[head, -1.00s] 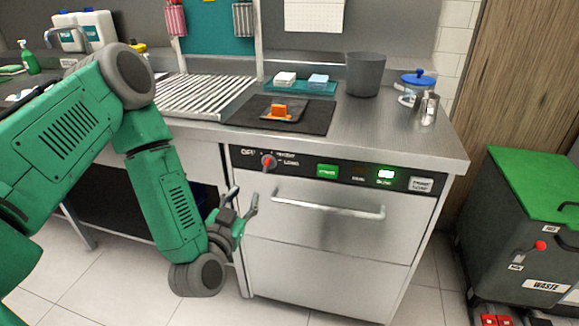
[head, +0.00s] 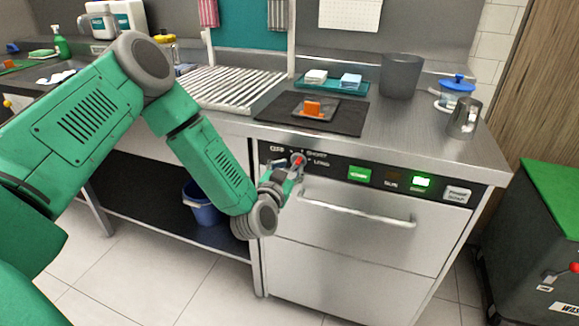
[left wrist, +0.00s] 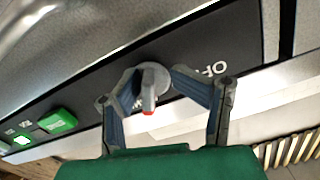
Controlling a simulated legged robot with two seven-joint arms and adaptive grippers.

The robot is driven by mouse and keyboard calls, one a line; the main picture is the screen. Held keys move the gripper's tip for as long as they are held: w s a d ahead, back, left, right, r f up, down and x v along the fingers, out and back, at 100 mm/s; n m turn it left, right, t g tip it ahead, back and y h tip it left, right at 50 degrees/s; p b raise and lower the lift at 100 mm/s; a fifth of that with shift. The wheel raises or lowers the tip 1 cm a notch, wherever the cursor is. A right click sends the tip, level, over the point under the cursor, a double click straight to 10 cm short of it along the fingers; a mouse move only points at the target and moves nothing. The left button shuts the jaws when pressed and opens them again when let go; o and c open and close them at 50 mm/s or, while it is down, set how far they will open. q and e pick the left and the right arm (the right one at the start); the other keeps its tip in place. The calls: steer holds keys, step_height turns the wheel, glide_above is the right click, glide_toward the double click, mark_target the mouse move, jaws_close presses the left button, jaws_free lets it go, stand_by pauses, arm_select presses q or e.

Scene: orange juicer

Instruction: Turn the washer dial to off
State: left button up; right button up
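The washer dial (head: 298,160) is a round grey knob with a red-tipped pointer on the black panel of the steel washer (head: 345,232). In the left wrist view the dial (left wrist: 150,80) is close up, its red tip towards my gripper and the "OFF" label to its right. My left gripper (head: 291,173) is at the panel. In the left wrist view its open fingers (left wrist: 154,74) stand on either side of the dial; I cannot tell whether they touch it. My right gripper is not in view.
The panel also has a green button (head: 360,174) and a lit light (head: 420,182). A bar handle (head: 357,210) juts out below. The counter above holds a dark mat (head: 345,122) and a grey bin (head: 400,76). A waste bin (head: 540,245) stands at right.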

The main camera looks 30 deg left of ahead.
mark_target(299, 161)
arm_select(q)
steer(key=shift+d+r, duration=0.15)
steer(key=shift+r, duration=0.15)
steer(key=shift+w+d+r, duration=0.1)
steer(key=shift+d+r, duration=0.1)
steer(key=shift+d, duration=0.3)
steer(key=shift+d+r, duration=0.15)
steer(key=shift+d, duration=0.35)
jaws_close()
steer(key=shift+d+r, duration=0.15)
steer(key=shift+d, duration=0.05)
steer(key=shift+a, duration=0.6)
steer(key=shift+d, duration=0.1)
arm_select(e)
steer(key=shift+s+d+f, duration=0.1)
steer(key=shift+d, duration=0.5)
arm_select(q)
steer(key=shift+d, duration=0.2)
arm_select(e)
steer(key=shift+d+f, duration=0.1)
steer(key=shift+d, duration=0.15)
